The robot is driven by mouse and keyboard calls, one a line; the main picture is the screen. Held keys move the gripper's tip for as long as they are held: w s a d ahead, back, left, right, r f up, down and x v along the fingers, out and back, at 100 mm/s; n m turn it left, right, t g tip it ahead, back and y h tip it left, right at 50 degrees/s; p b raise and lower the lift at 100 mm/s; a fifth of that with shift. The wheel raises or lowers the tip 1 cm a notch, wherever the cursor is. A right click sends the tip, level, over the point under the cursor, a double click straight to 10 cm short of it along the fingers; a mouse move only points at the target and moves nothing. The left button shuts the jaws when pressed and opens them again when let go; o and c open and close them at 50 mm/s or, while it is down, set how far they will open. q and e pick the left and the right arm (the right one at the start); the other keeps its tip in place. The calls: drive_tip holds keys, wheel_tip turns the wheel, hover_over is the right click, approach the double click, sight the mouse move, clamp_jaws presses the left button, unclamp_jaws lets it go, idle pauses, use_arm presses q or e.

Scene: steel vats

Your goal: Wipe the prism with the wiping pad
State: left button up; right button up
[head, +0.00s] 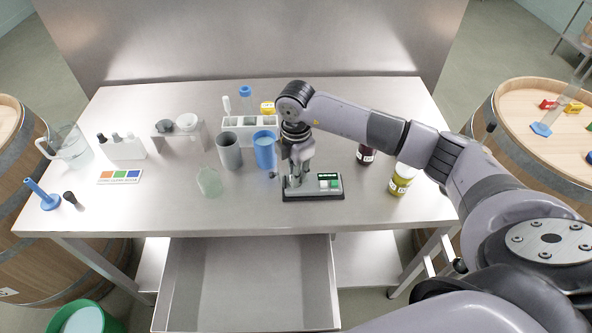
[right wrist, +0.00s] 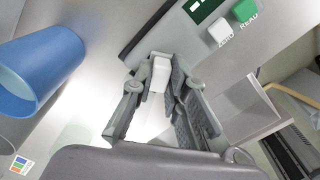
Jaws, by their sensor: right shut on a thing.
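My right gripper (head: 296,176) is over the left part of a bench instrument (head: 334,195) with a dark base, a display and green and white buttons. In the right wrist view the gripper (right wrist: 160,82) is shut on a small white block (right wrist: 160,72), which looks like the wiping pad. The instrument's edge (right wrist: 150,32) is just beyond the fingertips, with its ZERO and READ buttons to the right. The prism is not visible; the gripper and pad cover that end. I cannot tell whether the pad touches the instrument. My left gripper is not in view.
A blue cup (head: 264,150) and a grey cup (head: 230,152) stand left of the gripper. A glass beaker (head: 209,183) is nearer the front. A dark jar (head: 366,153) and a yellow jar (head: 401,181) stand right. An open drawer (head: 247,285) is below the steel table.

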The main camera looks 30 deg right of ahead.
drive_tip(key=shift+r+p, duration=2.15)
drive_tip(key=shift+r, duration=0.85)
